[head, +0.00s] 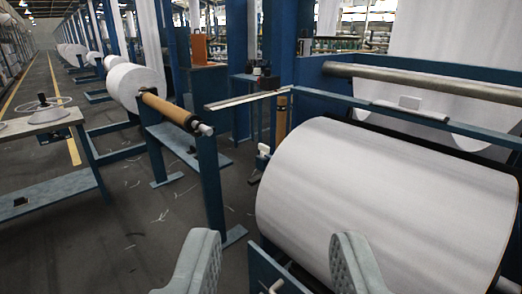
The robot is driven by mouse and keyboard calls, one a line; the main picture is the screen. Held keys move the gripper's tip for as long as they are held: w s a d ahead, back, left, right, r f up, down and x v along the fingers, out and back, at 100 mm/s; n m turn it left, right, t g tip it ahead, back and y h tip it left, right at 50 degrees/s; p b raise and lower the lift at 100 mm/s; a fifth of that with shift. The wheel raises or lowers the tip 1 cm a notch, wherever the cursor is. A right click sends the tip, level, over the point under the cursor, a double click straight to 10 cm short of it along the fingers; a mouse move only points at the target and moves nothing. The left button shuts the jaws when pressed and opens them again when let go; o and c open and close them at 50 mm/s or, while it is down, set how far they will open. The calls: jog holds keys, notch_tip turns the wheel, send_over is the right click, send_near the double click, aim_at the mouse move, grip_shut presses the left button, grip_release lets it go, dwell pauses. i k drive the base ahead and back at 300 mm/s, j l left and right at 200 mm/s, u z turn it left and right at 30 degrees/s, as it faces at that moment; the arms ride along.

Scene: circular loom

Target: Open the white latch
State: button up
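My gripper (278,245) is at the bottom of the head view. Its two grey padded fingers stand wide apart with nothing between them. Two small white parts could be the white latch, and I cannot tell which it is. The other is a small white piece (263,151) at the left end of that roll. Both appear beyond my fingers and apart from them.
A blue frame (268,268) with a pale rod is low in front, close to the right finger. A brown roller (168,109) on blue posts stands at left. A table (42,122) with a spool is further left. Grey floor (140,225) is open between, with thread scraps.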

aim_at(265, 149)
jog(key=i+j+u, duration=0.8)
jog(key=j, duration=0.15)
jog(key=i+j+u, duration=0.35)
jog(key=i+j+z, duration=0.15)
jog(key=i, duration=0.3)
jog(key=i+j+z, duration=0.15)
jog(key=i, duration=0.3)
jog(key=i+l+z, duration=0.15)
jog(key=z, duration=0.25)
jog(key=i+z, duration=0.65)
jog(key=z, duration=0.15)
jog(key=i+j+z, duration=0.1)
jog(key=i+z, duration=0.5)
